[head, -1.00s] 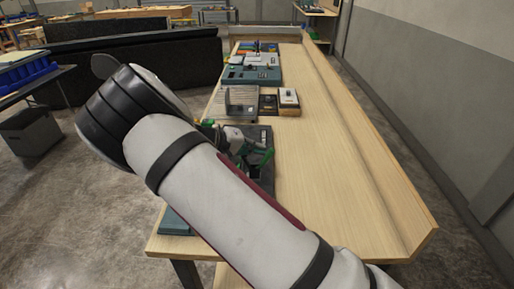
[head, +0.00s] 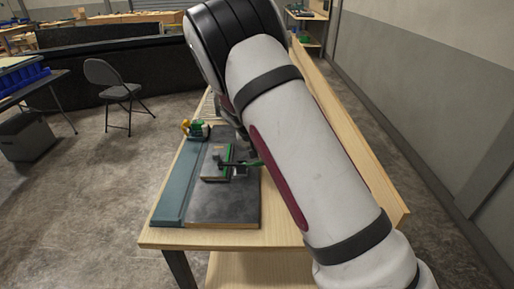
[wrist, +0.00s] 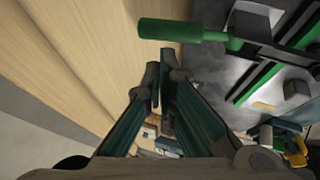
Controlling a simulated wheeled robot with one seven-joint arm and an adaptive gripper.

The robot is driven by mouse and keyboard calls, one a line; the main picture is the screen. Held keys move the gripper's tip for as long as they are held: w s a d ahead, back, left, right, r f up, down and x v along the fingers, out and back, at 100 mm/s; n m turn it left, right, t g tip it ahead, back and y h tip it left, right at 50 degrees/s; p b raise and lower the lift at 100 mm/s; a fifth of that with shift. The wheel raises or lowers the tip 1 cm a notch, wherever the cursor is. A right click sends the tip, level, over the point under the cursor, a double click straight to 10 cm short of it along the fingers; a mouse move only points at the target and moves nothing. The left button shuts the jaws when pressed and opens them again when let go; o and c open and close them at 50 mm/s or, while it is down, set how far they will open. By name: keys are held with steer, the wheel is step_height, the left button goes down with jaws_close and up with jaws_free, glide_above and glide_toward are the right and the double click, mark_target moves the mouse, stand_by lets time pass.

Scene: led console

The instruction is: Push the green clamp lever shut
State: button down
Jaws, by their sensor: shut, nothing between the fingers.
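The clamp's green lever (head: 254,163) sticks out to the right from the clamp on a dark plate (head: 222,209) in the head view. In the wrist view the green lever handle (wrist: 182,29) lies across the top, joined on its right to a dark metal arm. My gripper (wrist: 161,75) is shut and empty. Its fingertips appear just below the handle in the wrist view; a small gap shows, and I cannot tell the depth between them. In the head view my arm hides most of the gripper.
A teal strip (head: 183,175) runs along the plate's left side, with a small green and yellow fitting (head: 195,129) at its far end. The wooden bench top (head: 276,233) is bare at the near right. My arm hides the far bench.

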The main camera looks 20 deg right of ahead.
steer(key=shift+s+d+f, duration=0.2)
steer(key=shift+d+f, duration=0.3)
stand_by(0.5)
